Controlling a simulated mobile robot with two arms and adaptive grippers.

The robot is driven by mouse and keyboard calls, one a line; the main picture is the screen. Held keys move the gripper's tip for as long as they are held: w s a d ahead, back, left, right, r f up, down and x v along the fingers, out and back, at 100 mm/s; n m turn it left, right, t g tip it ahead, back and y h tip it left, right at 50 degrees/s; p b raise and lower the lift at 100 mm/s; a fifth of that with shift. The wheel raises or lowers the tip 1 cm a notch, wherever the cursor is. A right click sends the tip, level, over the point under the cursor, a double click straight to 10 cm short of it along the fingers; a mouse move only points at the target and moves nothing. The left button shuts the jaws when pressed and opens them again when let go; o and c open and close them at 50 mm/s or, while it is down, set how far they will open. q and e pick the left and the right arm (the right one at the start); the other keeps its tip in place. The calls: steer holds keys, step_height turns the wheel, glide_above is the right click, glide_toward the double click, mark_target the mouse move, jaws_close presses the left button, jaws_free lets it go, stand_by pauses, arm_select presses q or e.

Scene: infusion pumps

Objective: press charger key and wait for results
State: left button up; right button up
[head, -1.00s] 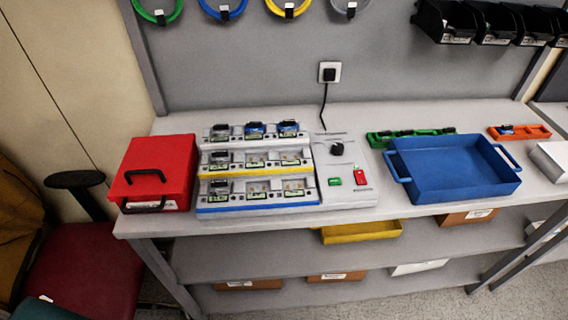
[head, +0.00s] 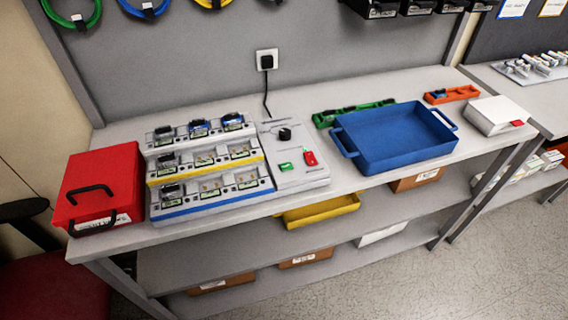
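The charger (head: 206,166) stands on the workbench left of centre, with three stepped rows of bays. Several bays hold dark or blue-topped battery packs; others look empty with small metal contacts. Its control panel (head: 292,155) at the right side has a black knob (head: 285,134), a green key (head: 286,166) and a red switch (head: 310,158). The green key looks bright; its lettering is too small to read. A black cable runs from the panel up to a wall socket (head: 267,60). Neither of my grippers shows in the head view.
A red case (head: 99,178) with black handles stands left of the charger. A blue tray (head: 398,138), a green rack (head: 350,112), an orange rack (head: 451,94) and a white box (head: 496,115) are to the right. A yellow tray (head: 318,210) is on the shelf below.

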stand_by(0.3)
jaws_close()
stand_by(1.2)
